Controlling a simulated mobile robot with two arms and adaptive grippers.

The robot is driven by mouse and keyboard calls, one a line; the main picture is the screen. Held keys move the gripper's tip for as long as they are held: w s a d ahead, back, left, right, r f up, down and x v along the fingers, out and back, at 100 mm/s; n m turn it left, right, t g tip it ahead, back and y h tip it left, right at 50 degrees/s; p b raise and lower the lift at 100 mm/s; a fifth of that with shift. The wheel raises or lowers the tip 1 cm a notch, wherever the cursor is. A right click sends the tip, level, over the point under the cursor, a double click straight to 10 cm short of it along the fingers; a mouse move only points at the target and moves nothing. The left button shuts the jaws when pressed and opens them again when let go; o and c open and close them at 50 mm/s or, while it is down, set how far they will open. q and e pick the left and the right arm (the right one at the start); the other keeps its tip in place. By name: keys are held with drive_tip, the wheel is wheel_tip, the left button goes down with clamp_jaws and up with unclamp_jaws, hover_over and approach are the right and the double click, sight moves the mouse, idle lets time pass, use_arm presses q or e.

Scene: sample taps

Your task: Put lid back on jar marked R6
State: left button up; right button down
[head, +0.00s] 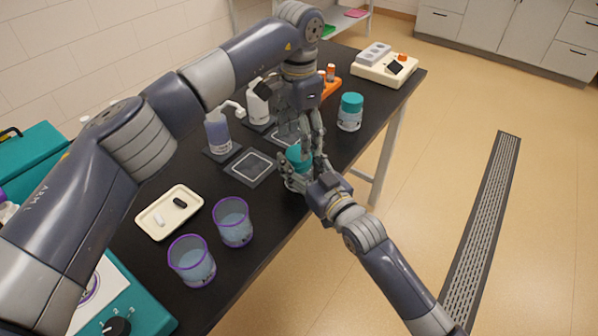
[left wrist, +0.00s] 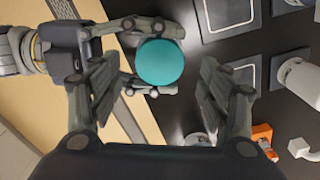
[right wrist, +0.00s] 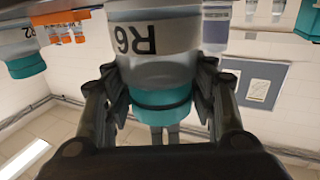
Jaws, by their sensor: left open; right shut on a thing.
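The jar marked R6 (right wrist: 155,45) appears upside down in the right wrist view, with its teal lid (right wrist: 160,97) on the mouth end. My right gripper (head: 305,182) is shut around this jar's body; its fingers flank the jar in the right wrist view (right wrist: 163,85). My left gripper (head: 304,138) is open, above the lid. In the left wrist view the round teal lid (left wrist: 160,62) lies between its spread fingers (left wrist: 158,95), apart from both. Whether the lid is seated tightly is not clear. The arms partly hide the jar in the head view.
Another teal-lidded jar (head: 349,115) stands toward the table's back right. Two purple-rimmed beakers (head: 234,222) and a cream tray (head: 150,214) stand at the front left. The table's right edge is close.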

use_arm(q)
drive_tip(key=shift+r, duration=0.4)
drive_tip(key=o, duration=0.6)
drive_tip(key=shift+c, duration=0.2)
wheel_tip(320, 180, up, 12)
use_arm(e)
drive_tip(key=c, duration=0.6)
unclamp_jaws()
drive_tip(key=v, duration=1.2)
